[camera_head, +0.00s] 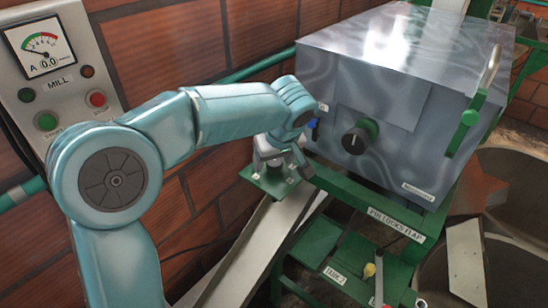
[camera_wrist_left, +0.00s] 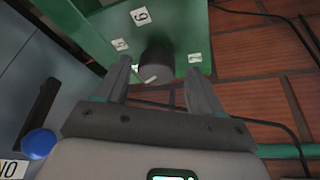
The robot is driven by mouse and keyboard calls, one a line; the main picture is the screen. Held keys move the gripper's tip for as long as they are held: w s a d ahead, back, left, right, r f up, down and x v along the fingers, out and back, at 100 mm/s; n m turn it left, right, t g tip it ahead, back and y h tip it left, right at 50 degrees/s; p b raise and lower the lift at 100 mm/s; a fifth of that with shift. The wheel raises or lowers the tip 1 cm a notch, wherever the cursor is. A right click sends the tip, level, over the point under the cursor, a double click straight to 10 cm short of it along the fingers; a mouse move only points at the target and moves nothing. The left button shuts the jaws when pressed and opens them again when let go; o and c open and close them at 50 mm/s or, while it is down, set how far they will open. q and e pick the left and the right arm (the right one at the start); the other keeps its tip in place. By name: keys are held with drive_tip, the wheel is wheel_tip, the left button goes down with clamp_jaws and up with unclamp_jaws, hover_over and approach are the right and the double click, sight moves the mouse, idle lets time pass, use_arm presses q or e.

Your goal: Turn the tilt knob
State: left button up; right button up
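A black knob (camera_wrist_left: 155,66) with a white pointer mark stands on a green plate (camera_wrist_left: 182,18) with small white number labels; I take it to be the tilt knob. In the left wrist view, my left gripper (camera_wrist_left: 158,84) is open, with one finger on each side of the knob. I cannot tell whether the fingers touch it. In the head view, my left gripper (camera_head: 284,165) is over the green plate (camera_head: 268,186) beside the grey box, and hides the knob. My right gripper is not in view.
The grey metal box (camera_head: 420,70) stands close to the right of my gripper. It carries another black knob (camera_head: 356,141) and a blue button (camera_head: 312,126). A brick wall and the MILL control panel (camera_head: 55,75) are on the left. A pale chute (camera_head: 250,250) runs below.

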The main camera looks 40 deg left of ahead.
use_arm(q)
drive_tip(key=shift+w+d+f, duration=0.1)
drive_tip(key=shift+w+d, duration=0.05)
drive_tip(key=shift+w, duration=0.1)
drive_tip(key=c, duration=0.9)
drive_tip(key=shift+s, duration=0.1)
